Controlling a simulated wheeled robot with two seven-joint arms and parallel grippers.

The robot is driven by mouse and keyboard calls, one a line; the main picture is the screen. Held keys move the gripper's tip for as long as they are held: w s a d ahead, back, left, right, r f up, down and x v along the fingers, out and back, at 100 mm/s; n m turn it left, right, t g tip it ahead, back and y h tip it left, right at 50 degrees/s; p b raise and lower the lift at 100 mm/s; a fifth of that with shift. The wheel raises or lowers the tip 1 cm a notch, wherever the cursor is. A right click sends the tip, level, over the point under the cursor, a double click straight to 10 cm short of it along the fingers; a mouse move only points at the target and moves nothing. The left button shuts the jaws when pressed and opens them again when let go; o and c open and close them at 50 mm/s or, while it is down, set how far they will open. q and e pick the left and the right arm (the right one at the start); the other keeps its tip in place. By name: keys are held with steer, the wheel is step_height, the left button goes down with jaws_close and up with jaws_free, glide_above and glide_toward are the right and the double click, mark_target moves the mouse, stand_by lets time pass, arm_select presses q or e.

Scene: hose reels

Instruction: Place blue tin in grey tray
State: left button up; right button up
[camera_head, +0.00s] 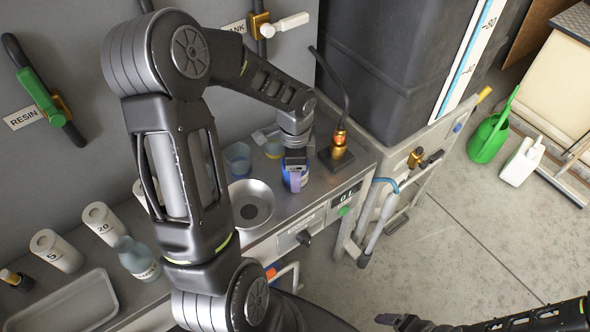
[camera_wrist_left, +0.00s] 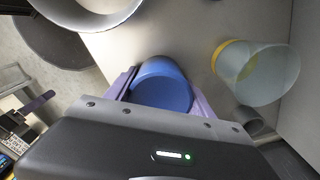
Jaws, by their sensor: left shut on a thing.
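My left gripper (camera_head: 296,172) is over the right part of the bench, its jaws shut on the blue tin (camera_head: 289,183). In the left wrist view the round blue tin (camera_wrist_left: 163,88) sits between the two purple fingers (camera_wrist_left: 162,95). The head view hides part of the tin behind the gripper; I cannot tell whether it touches the bench. The grey tray (camera_head: 112,297), shallow and rectangular, lies at the lower left of the bench, well away from the tin. My right gripper (camera_head: 388,320) is at the bottom edge, its jaw opening unclear.
A metal bowl (camera_head: 263,191) is just left of the tin, with a blue cup (camera_head: 238,160) behind it. A brass-fitted nozzle stand (camera_head: 338,148) is close on the right. White cylinders (camera_head: 103,223) and a teal bottle (camera_head: 137,258) stand near the tray.

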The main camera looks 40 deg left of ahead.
arm_select(q)
step_height(320, 180, up, 10)
steer(key=shift+r, duration=0.1)
arm_select(e)
steer(key=shift+f, duration=0.1)
stand_by(0.3)
stand_by(0.4)
